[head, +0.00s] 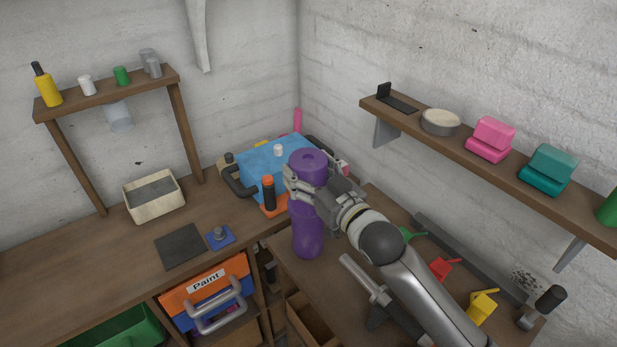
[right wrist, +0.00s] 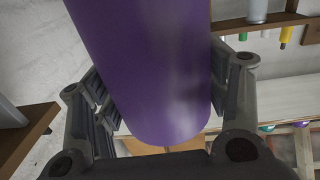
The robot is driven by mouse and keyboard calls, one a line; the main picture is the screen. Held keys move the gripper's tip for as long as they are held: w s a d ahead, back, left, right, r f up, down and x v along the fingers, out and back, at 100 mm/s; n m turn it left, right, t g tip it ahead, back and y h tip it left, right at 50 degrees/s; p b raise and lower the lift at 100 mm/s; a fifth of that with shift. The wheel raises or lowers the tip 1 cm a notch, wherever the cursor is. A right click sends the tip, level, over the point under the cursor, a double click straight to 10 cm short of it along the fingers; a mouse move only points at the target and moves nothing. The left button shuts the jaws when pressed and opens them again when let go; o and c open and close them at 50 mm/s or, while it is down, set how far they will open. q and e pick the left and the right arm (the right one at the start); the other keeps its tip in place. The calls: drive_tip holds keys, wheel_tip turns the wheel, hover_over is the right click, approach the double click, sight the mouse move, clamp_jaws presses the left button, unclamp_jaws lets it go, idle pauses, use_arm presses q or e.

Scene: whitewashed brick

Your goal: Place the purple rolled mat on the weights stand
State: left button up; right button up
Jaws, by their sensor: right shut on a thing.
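The purple rolled mat (head: 307,238) is held roughly upright over the corner where the two worktops meet, in the head view. My right gripper (head: 312,184) is shut around its upper part, with the round top end showing above the fingers. In the right wrist view the mat (right wrist: 145,60) fills the middle, with a finger of my right gripper (right wrist: 165,105) on each side. I cannot tell from these views whether the mat's lower end touches the worktop. I cannot pick out a weights stand in either view. My left gripper is not in view.
A blue box (head: 262,160) and an orange-and-black bottle (head: 269,193) stand close behind and left of the mat. A wall shelf (head: 455,143) with pink and teal boxes runs along the right. Small coloured tools (head: 440,268) lie on the right worktop. The left worktop (head: 80,250) has clear room.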

drive_tip(key=shift+s+r, duration=0.1)
drive_tip(key=shift+r, duration=0.1)
drive_tip(key=shift+f, duration=0.1)
drive_tip(key=o, duration=1.8)
drive_tip(key=shift+f, duration=0.15)
drive_tip(key=b+v, duration=0.3)
drive_tip(key=v, duration=0.9)
drive_tip(key=shift+a, duration=0.1)
